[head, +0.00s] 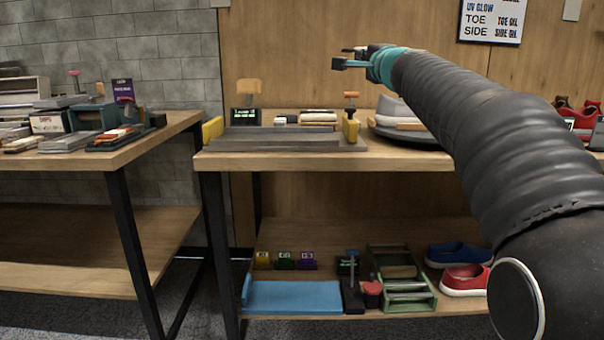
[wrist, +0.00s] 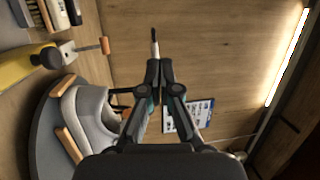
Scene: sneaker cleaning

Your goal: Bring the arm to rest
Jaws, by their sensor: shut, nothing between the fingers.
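My gripper (head: 350,58) is raised above the workbench at the end of my dark sleeved arm, which reaches in from the right in the head view. In the wrist view my gripper (wrist: 159,68) has its fingers together and holds nothing. The wooden wall is behind it. A grey sneaker (wrist: 92,118) rests on a round dark turntable (wrist: 45,138) in the wrist view, apart from the gripper. In the head view the sneaker (head: 392,108) is partly hidden by my arm.
A yellow-ended clamp fixture (head: 352,128) stands on the bench (head: 300,160). The left table (head: 150,145) holds boxes and tools. The lower shelf has a blue mat (head: 292,297), a green rack (head: 418,297), a blue shoe (head: 458,254) and a red shoe (head: 464,280). A sign (head: 491,20) hangs on the wall.

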